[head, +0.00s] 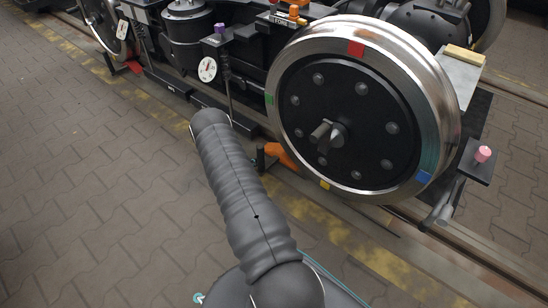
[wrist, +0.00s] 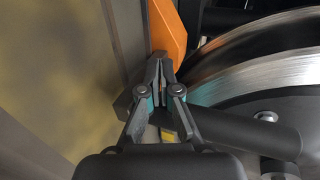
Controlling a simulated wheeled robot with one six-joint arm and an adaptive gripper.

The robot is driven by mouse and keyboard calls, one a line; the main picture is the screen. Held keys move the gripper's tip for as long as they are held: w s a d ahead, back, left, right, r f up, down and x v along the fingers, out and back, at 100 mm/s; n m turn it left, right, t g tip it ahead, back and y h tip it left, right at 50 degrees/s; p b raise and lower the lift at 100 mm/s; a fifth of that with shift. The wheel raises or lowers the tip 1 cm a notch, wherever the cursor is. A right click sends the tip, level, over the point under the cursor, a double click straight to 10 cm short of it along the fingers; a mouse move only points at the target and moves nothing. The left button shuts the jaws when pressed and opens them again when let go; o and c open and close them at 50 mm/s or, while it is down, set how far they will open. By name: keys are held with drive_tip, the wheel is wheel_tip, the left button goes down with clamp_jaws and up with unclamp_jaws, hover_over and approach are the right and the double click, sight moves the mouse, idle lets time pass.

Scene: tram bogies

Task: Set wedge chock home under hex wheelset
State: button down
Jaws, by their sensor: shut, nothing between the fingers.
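The hex wheelset's near wheel (head: 355,112) is a large steel-rimmed disc with a black face, a ring of bolts and a hex hub; its rim also shows in the wrist view (wrist: 270,55). The orange wedge chock (head: 281,155) lies low at the wheel's left side, partly hidden by the wheel. In the wrist view the chock (wrist: 168,28) stands just beyond my fingertips, beside the rim. My gripper (wrist: 158,64) is shut and empty, its tips at the chock's near end. I cannot tell whether they touch it. In the head view my arm partly hides the gripper.
A round white gauge (head: 207,69) stands left of the wheel. A small bracket with a pink knob (head: 483,154) sticks out at right. A rail (head: 440,245) runs under the wheel, with worn yellow marking beside it. The paved floor (head: 90,190) at left is clear.

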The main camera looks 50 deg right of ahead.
sight(259, 168)
drive_tip(key=shift+s+d+p, duration=0.1)
drive_tip(key=shift+s+p, duration=0.3)
drive_tip(key=shift+s, duration=1.1)
drive_tip(key=shift+s+d+p, duration=0.15)
drive_tip(key=shift+s+p, duration=0.25)
drive_tip(key=shift+s, duration=1.5)
idle(0.8)
drive_tip(key=shift+w+f+b, duration=0.1)
drive_tip(key=shift+w+b, duration=0.45)
drive_tip(key=shift+w, duration=0.2)
drive_tip(key=shift+w+b, duration=0.5)
drive_tip(key=shift+w, duration=0.45)
